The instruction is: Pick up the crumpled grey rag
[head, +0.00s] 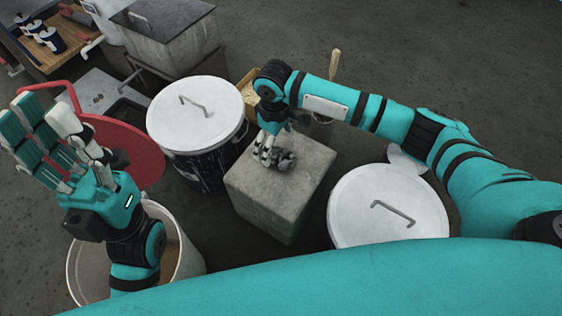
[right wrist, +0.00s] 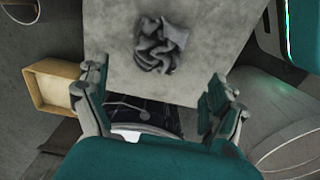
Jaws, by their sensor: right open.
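The crumpled grey rag (head: 286,159) lies on top of a square concrete block (head: 252,194) in the middle of the head view. In the right wrist view the rag (right wrist: 161,45) sits on the block's top (right wrist: 215,35), beyond my fingertips. My right gripper (head: 267,152) is over the block, close beside the rag on its left. In the right wrist view it (right wrist: 158,100) is open, with nothing between its fingers. My left gripper (head: 45,140) is raised at the far left with its fingers spread, empty and away from the rag.
A lidded drum (head: 196,108) stands left of the block, and another white lid (head: 388,210) is to its right. A white bin (head: 188,262) and red round lid (head: 125,140) are near my left arm. A wooden box (right wrist: 52,88) is beside the block.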

